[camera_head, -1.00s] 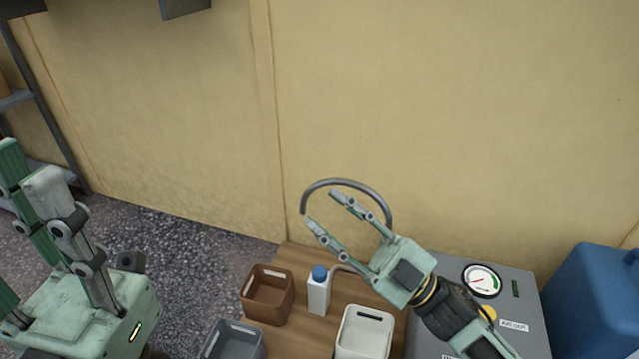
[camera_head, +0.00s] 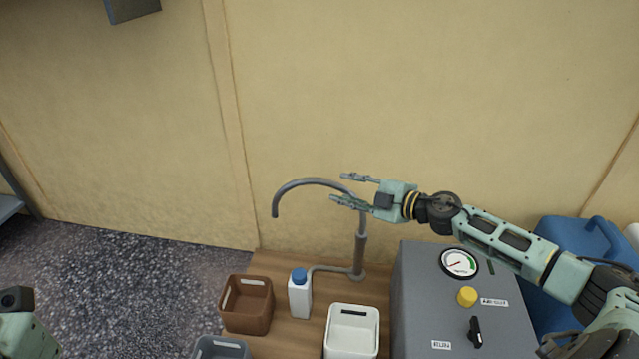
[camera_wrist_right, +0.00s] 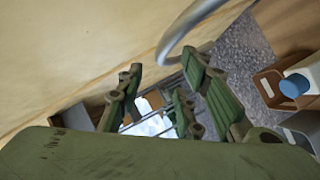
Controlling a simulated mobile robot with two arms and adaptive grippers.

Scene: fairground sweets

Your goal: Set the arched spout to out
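The arched spout (camera_head: 300,183) is a grey curved pipe on an upright post (camera_head: 360,250) on the wooden table, its free end pointing down on the left. My right gripper (camera_head: 340,187) is open, its fingers pointing left near the right part of the arch. Whether it touches the pipe cannot be told. In the right wrist view the spout (camera_wrist_right: 190,28) curves past at the top, beyond the parted fingers (camera_wrist_right: 165,85), with nothing between them. Only a small part of my left gripper (camera_head: 22,325) shows at the lower left edge; its fingers are out of view.
On the table (camera_head: 290,262) stand a brown bin (camera_head: 247,318), a white bottle with blue cap (camera_head: 300,298), a white bin (camera_head: 352,345) and a grey bin (camera_head: 220,348). A grey box with gauge (camera_head: 420,290) and a blue canister (camera_head: 560,240) stand right. The wall is close behind.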

